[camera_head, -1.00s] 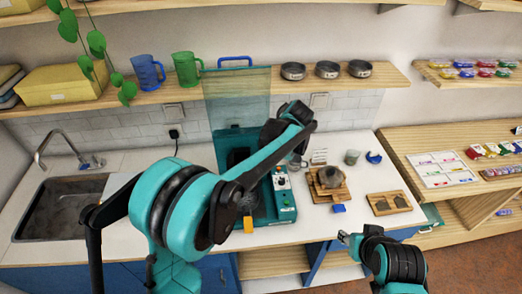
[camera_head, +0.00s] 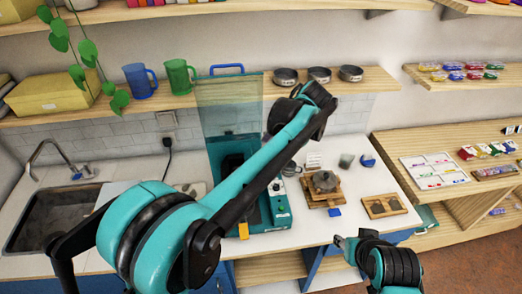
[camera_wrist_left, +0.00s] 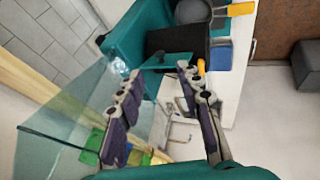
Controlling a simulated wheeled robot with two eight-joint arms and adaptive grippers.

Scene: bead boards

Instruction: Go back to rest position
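My left arm comes in from the left and reaches up across the counter in the head view. Its far end is in front of the shelf; the fingers there are not clear. In the left wrist view my left gripper (camera_wrist_left: 160,75) has its two fingers apart with nothing between them. The teal machine with its raised clear lid (camera_head: 228,105) is partly behind my left arm. In the left wrist view the clear lid (camera_wrist_left: 70,130) is beside the fingers. My right gripper (camera_head: 340,240) is low at the front of the counter, small, with its opening unclear.
A shelf (camera_head: 190,100) holds blue (camera_head: 140,82) and green (camera_head: 180,77) jugs and several metal bowls. Wooden boards (camera_head: 383,206) lie on the counter right of the machine. A sink (camera_head: 50,215) is at left. Side shelves at right hold bead boards (camera_head: 433,170).

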